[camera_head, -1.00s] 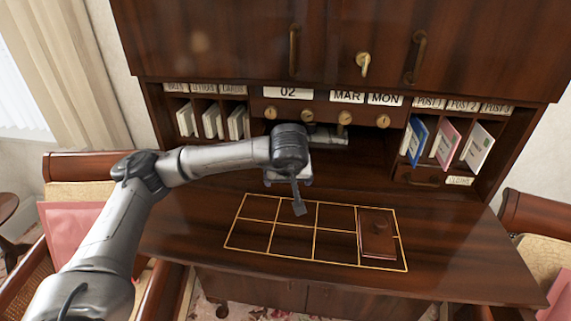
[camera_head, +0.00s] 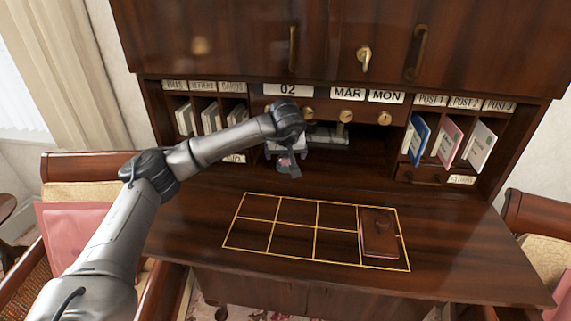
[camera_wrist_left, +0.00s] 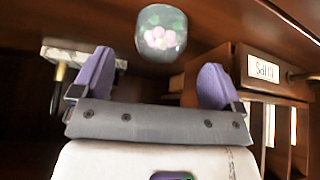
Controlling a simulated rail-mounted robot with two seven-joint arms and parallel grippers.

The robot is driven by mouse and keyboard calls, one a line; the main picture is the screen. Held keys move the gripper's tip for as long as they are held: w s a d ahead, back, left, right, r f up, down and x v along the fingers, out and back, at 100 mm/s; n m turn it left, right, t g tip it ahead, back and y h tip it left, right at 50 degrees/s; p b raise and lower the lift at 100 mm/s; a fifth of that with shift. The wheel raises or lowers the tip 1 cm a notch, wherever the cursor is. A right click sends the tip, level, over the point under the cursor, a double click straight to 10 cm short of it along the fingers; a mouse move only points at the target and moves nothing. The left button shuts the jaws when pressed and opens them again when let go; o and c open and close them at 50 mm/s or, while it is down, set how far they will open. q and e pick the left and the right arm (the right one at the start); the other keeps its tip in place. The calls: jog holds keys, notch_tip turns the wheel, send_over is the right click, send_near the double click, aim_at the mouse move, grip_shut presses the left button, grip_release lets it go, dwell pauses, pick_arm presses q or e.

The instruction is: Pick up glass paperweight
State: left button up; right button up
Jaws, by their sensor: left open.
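The glass paperweight (camera_wrist_left: 161,33) is a clear rounded piece with pink and green inside. In the left wrist view it stands on the dark wood, just beyond and roughly between the two purple fingers. In the head view a small pink and green part of it (camera_head: 284,163) shows at the back of the desk, largely hidden by my gripper. My left gripper (camera_head: 289,168) is over the back of the desk. In the wrist view its fingers (camera_wrist_left: 155,82) are spread and empty, apart from the paperweight. My right gripper is not in view.
Letter slots flank the back recess, with labelled cards (camera_head: 210,118) left and coloured envelopes (camera_head: 449,144) right. A metal-and-pale object (camera_head: 328,136) sits in the recess. The rest of the grid is clear.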

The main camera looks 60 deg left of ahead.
aim_at(285, 157)
pick_arm(q)
jog(key=shift+b+x, duration=0.45)
jog(key=shift+x, duration=1.7)
jog(key=shift+d, duration=0.1)
jog(key=shift+c, duration=0.2)
jog(key=shift+s, duration=0.1)
jog(key=c, duration=1.1)
jog(key=shift+c, duration=0.2)
